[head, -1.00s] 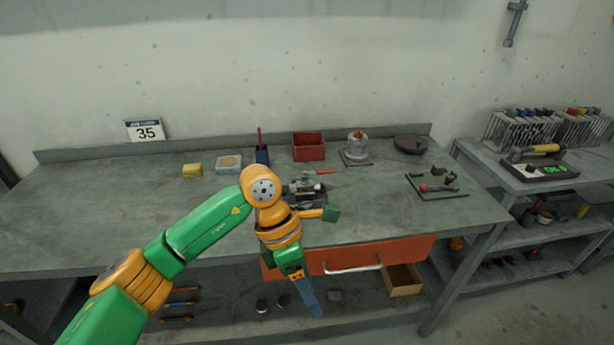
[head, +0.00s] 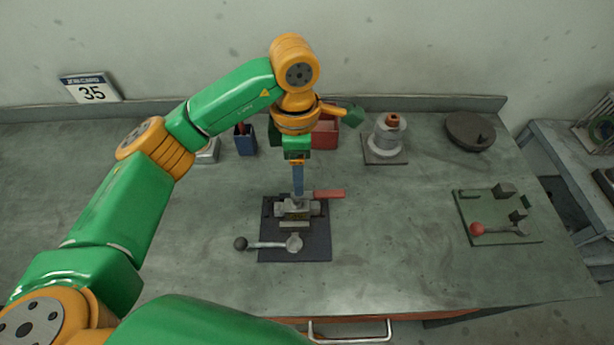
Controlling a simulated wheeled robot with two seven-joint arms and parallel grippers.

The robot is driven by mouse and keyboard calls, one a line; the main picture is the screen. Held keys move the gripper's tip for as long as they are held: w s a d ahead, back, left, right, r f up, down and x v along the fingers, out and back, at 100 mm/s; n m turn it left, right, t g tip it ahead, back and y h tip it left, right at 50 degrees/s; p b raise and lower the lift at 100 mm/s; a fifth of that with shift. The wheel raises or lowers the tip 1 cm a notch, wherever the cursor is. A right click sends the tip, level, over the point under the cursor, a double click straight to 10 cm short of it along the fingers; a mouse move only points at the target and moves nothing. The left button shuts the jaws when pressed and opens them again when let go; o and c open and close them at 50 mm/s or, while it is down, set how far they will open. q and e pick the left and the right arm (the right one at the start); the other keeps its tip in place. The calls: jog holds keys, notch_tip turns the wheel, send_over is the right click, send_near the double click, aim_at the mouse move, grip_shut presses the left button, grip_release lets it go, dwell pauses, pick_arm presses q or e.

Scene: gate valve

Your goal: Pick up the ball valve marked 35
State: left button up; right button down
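A grey metal ball valve (head: 293,209) with a red handle (head: 329,194) sits on a dark square mat (head: 312,252) in the middle of the bench. A loose-looking lever (head: 265,245) with a black knob lies across the mat in front of it. My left gripper (head: 298,193) points straight down, with its blue fingers at the valve's upper side. The fingers are seen edge-on, so their gap is hidden, and I cannot tell if they touch the valve. My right gripper is not in view.
Behind the arm are a blue holder (head: 245,142) and a red bin (head: 325,133). A grey cylindrical part (head: 386,137) and a dark disc (head: 469,131) stand back right. The bench between mat and tray is clear.

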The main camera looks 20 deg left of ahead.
aim_at(297, 205)
pick_arm(q)
jog(key=s+f+p, duration=0.2)
jog(key=f+p, duration=0.1)
jog(key=shift+s+a, duration=0.1)
jog(key=shift+s, duration=0.1)
notch_tip(297, 205, down, 3)
jog(key=shift+w+r, duration=0.15)
jog(key=shift+w+f, duration=0.35)
jog(key=shift+w, duration=0.05)
jog(key=shift+s+r, duration=0.15)
jog(key=shift+s, duration=0.05)
grip_shut()
jog(key=shift+w, duration=0.1)
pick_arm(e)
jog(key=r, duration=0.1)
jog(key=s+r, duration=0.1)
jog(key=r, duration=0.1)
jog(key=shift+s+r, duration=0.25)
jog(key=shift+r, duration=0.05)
